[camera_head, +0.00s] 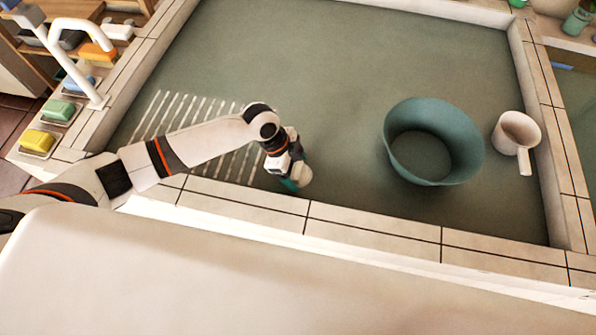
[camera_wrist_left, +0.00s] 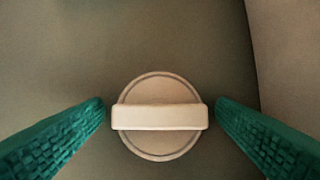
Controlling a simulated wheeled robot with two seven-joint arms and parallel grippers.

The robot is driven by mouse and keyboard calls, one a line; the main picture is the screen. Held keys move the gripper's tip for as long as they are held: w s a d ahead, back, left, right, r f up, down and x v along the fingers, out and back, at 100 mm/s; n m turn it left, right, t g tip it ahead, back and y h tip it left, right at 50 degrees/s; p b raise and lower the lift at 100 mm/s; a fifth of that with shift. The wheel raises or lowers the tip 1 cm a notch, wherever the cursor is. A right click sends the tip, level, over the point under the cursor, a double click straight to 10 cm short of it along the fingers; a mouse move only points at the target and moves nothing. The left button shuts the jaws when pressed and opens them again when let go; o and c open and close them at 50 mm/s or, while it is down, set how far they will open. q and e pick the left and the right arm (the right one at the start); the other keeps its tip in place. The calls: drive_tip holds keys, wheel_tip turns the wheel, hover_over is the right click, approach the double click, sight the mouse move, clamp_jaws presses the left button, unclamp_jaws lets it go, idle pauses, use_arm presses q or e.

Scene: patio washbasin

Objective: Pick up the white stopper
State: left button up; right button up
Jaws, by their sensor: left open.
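The white stopper (camera_wrist_left: 160,117) shows in the left wrist view as a round pale disc with a raised bar handle across it. It lies on the basin floor. My left gripper (camera_wrist_left: 160,118) is open, with one green textured finger on each side of the stopper's bar and a small gap at each end. In the head view my left gripper (camera_head: 292,182) reaches down into the basin near its front wall. In that view the stopper cannot be made out clearly beside the gripper. My right gripper is in neither view.
A teal tub (camera_head: 455,165) and a white dipper (camera_head: 517,133) stand in the right part of the basin. The tiled rim (camera_head: 375,231) runs close in front of my left gripper. A white faucet (camera_head: 75,75) and coloured soaps are at the left. The basin's middle and back are clear.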

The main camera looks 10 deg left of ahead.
use_arm(q)
drive_tip(key=shift+c, duration=0.2)
drive_tip(key=c, duration=0.8)
